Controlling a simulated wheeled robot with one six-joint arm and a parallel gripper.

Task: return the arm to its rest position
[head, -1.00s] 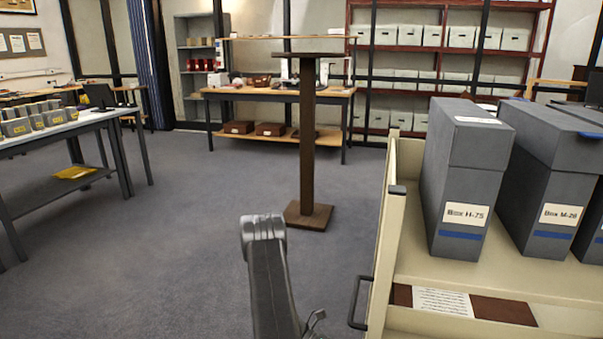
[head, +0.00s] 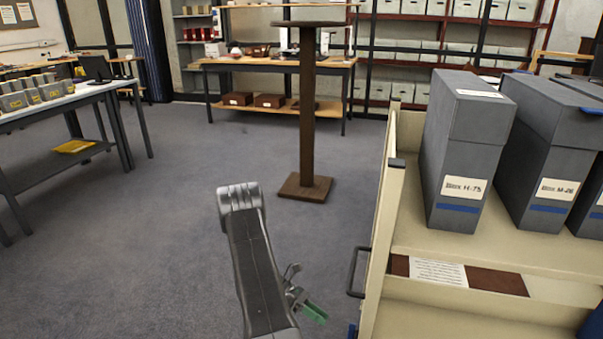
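My arm (head: 252,265) rises from the bottom middle of the head view, bent at a rounded grey joint above the open floor. What looks like my gripper (head: 308,305) shows small at the arm's lower right, with grey metal parts and a green piece. It is too small and partly hidden behind the arm to tell whether it is open or shut. It is apart from the cream cart to its right.
A cream cart (head: 385,200) with a black handle stands close on the right, holding grey boxes H-75 (head: 462,150) and M-26 (head: 548,165). A brown post stand (head: 307,120) stands ahead. A table (head: 60,110) is at left. Carpet between is clear.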

